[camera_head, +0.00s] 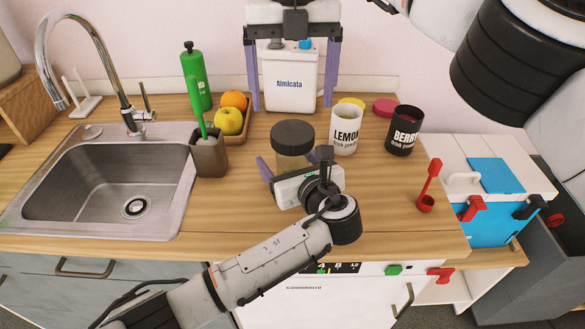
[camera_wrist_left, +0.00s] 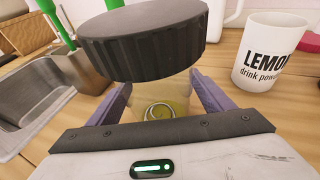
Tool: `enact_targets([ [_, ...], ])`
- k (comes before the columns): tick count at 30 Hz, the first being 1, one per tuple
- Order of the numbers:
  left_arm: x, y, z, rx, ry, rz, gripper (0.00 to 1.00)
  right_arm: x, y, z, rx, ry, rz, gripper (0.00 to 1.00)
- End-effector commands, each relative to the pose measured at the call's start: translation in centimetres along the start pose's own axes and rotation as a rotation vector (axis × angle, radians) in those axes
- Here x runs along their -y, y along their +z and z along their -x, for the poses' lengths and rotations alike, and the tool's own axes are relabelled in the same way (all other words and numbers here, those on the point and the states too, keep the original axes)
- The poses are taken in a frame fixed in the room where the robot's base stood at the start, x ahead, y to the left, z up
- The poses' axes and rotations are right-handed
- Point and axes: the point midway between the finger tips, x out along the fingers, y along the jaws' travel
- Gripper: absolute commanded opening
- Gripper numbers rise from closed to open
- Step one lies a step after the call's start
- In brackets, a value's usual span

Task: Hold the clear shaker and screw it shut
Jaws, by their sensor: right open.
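The clear shaker (camera_head: 294,161) stands on the wooden counter with a dark ribbed lid (camera_head: 293,137) on top. I cannot tell whether the lid is threaded tight. In the left wrist view the lid (camera_wrist_left: 142,40) hides the upper cup, and yellowish contents show in the shaker (camera_wrist_left: 163,105) below. My left gripper (camera_head: 292,160) reaches in low, with its purple fingers on both sides of the cup and apparently a little apart from it. My right gripper (camera_head: 292,104) points down at the back, open, its purple fingers on either side of the white Almicata container (camera_head: 290,83) in the picture.
A white LEMON cup (camera_head: 345,130) and a black BERRY cup (camera_head: 404,131) stand right of the shaker. A green brush in a holder (camera_head: 209,157), a fruit tray (camera_head: 240,137) and the sink (camera_head: 105,190) are left. A red stand (camera_head: 427,203) is near the right front.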

Motion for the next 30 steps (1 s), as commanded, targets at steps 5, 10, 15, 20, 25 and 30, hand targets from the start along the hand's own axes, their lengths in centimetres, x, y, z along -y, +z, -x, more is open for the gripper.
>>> enact_targets([
  [5,0.0,0.0,0.1,0.0,0.0,0.0,0.74,0.0,0.0,0.0,0.0,0.0,0.0,0.85],
  [10,0.1,-0.1,1.5,-0.001,-0.003,0.002,0.74,0.0,0.0,-0.2,0.0,0.0,0.0,0.85],
  [15,0.1,-0.1,4.9,-0.002,-0.004,0.003,0.74,0.0,0.0,-0.3,0.0,0.0,0.0,0.85],
  [20,0.1,-0.1,7.9,-0.002,-0.004,0.003,0.74,0.0,0.0,-0.3,0.0,0.0,0.0,0.85],
  [25,0.0,-0.1,9.8,-0.001,-0.001,0.0,0.74,0.0,0.0,-0.4,0.0,0.0,0.0,0.85],
  [30,0.0,0.0,10.3,0.0,0.0,0.0,0.74,0.0,0.0,-0.4,0.0,0.0,0.0,0.85],
])
